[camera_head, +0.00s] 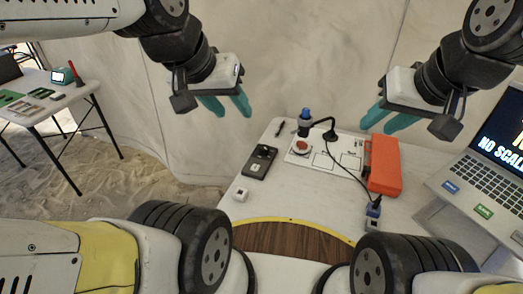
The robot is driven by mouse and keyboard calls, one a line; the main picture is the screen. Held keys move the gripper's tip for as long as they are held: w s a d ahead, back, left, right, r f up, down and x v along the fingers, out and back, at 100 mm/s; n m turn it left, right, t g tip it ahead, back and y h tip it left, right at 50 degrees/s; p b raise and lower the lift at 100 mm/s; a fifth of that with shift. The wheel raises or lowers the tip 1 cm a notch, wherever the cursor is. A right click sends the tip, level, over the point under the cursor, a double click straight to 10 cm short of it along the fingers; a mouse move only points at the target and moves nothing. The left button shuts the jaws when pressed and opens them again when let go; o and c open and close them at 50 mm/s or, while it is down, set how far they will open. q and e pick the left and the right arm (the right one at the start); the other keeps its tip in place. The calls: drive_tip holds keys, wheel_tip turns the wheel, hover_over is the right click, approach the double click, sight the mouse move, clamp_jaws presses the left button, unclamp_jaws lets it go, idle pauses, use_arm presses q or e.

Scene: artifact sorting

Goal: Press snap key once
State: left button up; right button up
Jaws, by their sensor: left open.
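I cannot tell for certain which thing is the snap key. A small white block (241,194) with a darker top sits at the left front of the white table (240,212). Coloured labelled pads, blue (450,187) and green (484,211), lie in front of the laptop keyboard at right; their text is too small to read. My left gripper (226,107) hangs empty with its teal fingers apart, up and left of the table. My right gripper (388,122) is open and empty above the back right of the table, near the orange case.
A black device (260,162), a white board (318,157) with a blue-topped item (305,120), an orange case (384,165) and a cabled blue plug (374,207) occupy the table. The laptop (485,170) stands at right. A side table (45,108) is far left.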

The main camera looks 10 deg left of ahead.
use_arm(q)
clamp_jaws()
idle(1.3)
